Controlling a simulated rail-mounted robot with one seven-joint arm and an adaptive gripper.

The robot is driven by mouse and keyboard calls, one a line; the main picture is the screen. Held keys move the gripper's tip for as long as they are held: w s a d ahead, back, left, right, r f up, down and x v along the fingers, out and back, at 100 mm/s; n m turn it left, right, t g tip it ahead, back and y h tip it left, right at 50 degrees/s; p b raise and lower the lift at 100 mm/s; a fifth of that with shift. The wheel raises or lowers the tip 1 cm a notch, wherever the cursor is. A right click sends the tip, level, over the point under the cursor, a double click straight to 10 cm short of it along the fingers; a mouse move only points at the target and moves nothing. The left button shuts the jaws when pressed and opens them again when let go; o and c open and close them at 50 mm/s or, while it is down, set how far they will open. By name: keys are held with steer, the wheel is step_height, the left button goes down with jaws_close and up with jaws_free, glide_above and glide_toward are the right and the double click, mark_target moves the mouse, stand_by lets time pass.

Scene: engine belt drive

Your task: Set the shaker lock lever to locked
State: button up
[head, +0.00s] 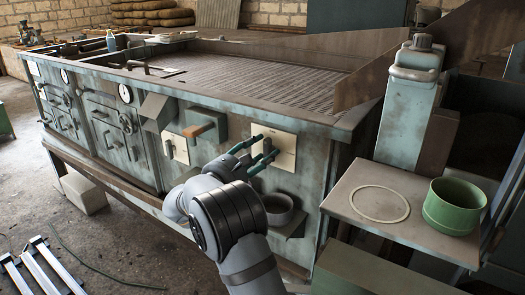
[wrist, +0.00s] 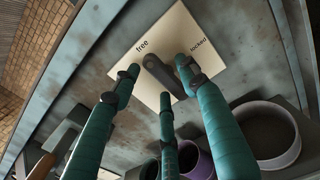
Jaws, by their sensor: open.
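The cream lever plate (wrist: 200,37) is on the machine's front panel, with "free" printed at its left and "locked" at its right in the wrist view. The dark lock lever (wrist: 158,68) lies across the plate between my fingers; which label it points at is hard to tell. My gripper (wrist: 160,82) is open, with one teal finger on each side of the lever and the third below it. Contact is unclear. In the head view the plate (head: 286,151) is partly covered by my gripper (head: 252,154), and the lever is mostly hidden.
A dark round cup (head: 278,208) sits on a small shelf below. A side table (head: 390,218) at right holds a green pot (head: 454,206) and a pale ring (head: 379,204).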

steer(key=shift+w+d, duration=0.2)
steer(key=shift+w, duration=0.15)
steer(key=shift+c, duration=0.2)
jaws_close()
